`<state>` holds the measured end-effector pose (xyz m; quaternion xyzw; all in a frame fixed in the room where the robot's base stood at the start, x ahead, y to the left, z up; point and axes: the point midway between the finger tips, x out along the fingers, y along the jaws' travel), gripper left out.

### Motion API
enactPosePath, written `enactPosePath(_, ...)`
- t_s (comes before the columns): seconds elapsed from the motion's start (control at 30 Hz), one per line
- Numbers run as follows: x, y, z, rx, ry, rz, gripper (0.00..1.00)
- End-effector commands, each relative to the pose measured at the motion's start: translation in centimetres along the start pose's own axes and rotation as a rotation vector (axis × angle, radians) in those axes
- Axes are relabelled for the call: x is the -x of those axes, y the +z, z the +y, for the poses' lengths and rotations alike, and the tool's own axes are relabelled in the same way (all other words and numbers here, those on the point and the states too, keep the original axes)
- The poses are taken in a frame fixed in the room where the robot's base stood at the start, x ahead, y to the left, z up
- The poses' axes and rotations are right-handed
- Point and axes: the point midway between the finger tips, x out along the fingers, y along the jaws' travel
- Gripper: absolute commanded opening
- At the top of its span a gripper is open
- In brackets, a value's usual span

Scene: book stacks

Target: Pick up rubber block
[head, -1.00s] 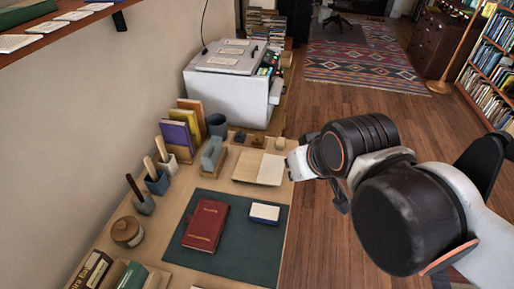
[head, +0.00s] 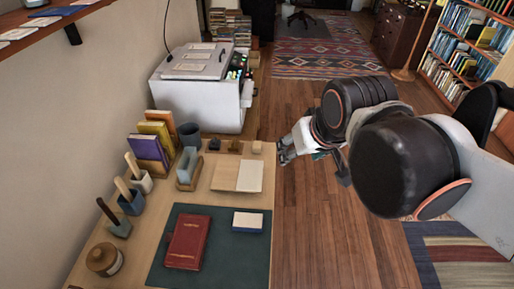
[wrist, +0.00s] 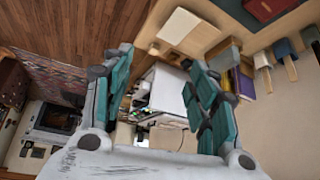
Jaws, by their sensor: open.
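Three small blocks stand in a row at the back of the desk: a dark one (head: 214,145), a brown one (head: 236,147) and a tan one (head: 257,147). A white block with a blue side (head: 248,222) lies on the green mat. I cannot tell which is the rubber block. My gripper (head: 284,150) is just right of the desk's right edge, near the tan block in the picture, and looks empty. In the wrist view its teal fingers (wrist: 160,62) are spread apart. Small blocks show between and beyond them (wrist: 155,48).
A red book (head: 187,242) lies on the green mat (head: 222,262). A pale open folder (head: 237,176) lies behind the mat. Upright books (head: 152,145), a grey block on a wooden stand (head: 189,167) and tool cups line the left. A white machine (head: 197,100) stands behind.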

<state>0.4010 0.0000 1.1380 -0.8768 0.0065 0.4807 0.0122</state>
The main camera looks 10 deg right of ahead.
Motion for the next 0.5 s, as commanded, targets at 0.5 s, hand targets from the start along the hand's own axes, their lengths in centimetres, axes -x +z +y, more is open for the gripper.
enactPosePath(0.5,-5.8,-13.5,-0.5,-0.092,0.012,-0.178,0.53)
